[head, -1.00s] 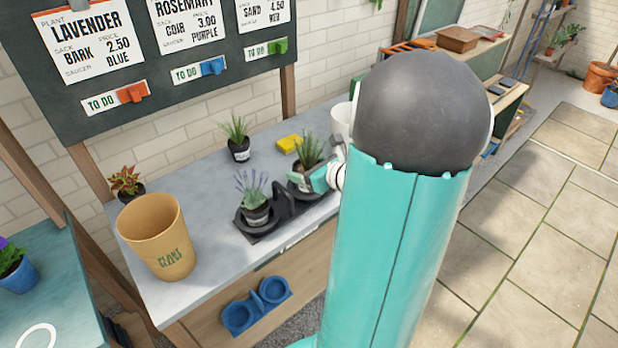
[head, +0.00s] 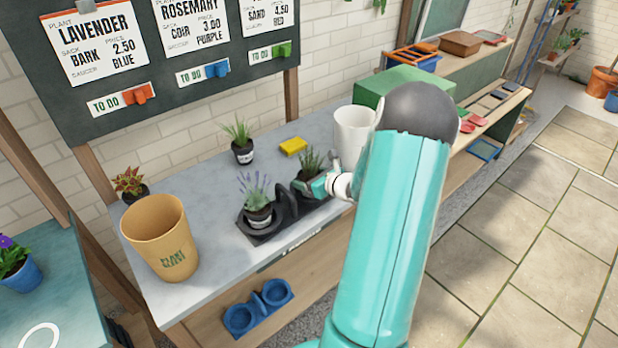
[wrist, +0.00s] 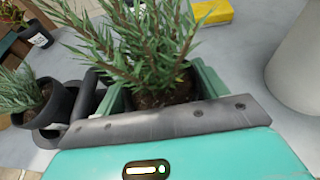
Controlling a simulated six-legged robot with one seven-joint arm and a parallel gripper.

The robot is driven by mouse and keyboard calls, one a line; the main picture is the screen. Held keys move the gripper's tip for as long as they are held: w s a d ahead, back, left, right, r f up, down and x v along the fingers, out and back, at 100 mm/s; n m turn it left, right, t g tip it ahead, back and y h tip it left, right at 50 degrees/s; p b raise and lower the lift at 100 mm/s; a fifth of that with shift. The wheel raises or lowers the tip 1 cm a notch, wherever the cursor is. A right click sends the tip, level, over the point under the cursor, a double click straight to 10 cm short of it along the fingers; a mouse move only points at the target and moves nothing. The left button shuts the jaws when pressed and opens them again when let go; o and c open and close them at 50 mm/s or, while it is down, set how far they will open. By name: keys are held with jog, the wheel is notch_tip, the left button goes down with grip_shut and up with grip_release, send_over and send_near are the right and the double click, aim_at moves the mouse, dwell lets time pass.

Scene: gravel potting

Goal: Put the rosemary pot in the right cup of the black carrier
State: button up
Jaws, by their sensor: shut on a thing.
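The rosemary pot (head: 302,181), with upright green needles, is between the fingers of my gripper (head: 317,185). The wrist view shows its soil (wrist: 165,97) between the two green fingers, which are shut on the pot. The black carrier (head: 262,237) lies on the bench. A lavender pot (head: 258,217) stands in its left cup. The rosemary is at the carrier's right cup (head: 305,204), just right of the middle handle (head: 287,200). My gripper and the pot hide much of that cup, and I cannot tell whether the pot rests on its floor.
Behind stand a grassy plant in a black pot (head: 242,152) and a yellow block (head: 293,146). A white pot (head: 352,132) stands close behind my arm. A tan bin (head: 160,238) and a small reddish plant (head: 131,184) are at left. Bare bench (head: 205,185) lies between.

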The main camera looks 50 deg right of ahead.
jog(key=shift+f, duration=0.15)
jog(key=o, duration=1.2)
jog(key=shift+c, duration=0.2)
